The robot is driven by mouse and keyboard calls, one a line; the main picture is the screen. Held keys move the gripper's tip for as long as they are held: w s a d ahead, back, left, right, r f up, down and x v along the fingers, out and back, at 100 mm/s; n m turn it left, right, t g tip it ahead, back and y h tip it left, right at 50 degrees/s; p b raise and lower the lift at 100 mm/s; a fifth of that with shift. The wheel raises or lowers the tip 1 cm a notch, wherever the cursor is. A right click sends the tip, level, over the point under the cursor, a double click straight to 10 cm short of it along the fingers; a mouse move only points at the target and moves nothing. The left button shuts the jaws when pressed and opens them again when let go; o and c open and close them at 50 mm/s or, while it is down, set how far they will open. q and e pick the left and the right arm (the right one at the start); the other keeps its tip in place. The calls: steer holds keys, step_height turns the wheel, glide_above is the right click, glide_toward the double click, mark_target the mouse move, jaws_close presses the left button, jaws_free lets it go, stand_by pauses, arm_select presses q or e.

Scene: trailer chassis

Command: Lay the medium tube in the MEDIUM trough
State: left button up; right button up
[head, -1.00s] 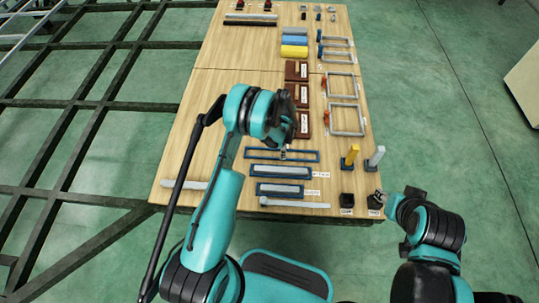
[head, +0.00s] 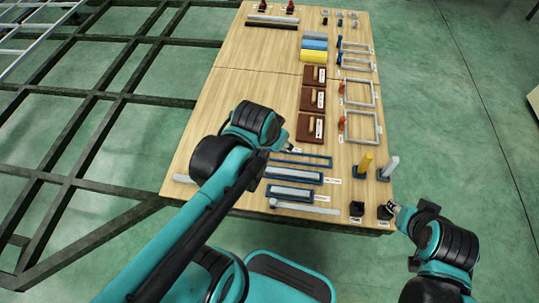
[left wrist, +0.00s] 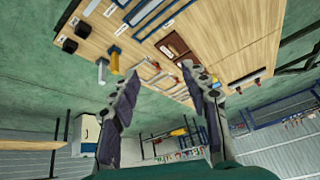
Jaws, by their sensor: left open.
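In the head view, three blue-framed troughs lie near the table's front. The back trough (head: 310,163) looks empty; the middle trough (head: 320,181) and the front trough (head: 268,196) each hold a grey tube, the middle tube (head: 294,174) being longer than the front tube (head: 290,192). Their labels are too small to read surely. A loose grey tube (head: 305,208) lies along the front edge; another grey piece (head: 184,179) is partly hidden by my left arm. My left gripper (head: 290,149) is open and empty, near the back trough; it also shows in the left wrist view (left wrist: 161,72). My right gripper (head: 392,209) is beside a black block; its jaws are unclear.
Yellow (head: 365,163) and grey (head: 389,166) upright posts stand at the table's right. Black blocks (head: 357,208) stand at the front right corner. Brown blocks (head: 311,128) and grey frames (head: 363,127) lie farther back. The table's left middle is bare.

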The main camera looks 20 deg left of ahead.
arm_select(q)
steer(key=s, duration=0.1)
steer(key=s+n, duration=0.1)
steer(key=s, duration=0.1)
steer(key=s+n+t, duration=0.1)
steer(key=s, duration=0.1)
steer(key=shift+s+f, duration=0.2)
steer(key=shift+f, duration=0.1)
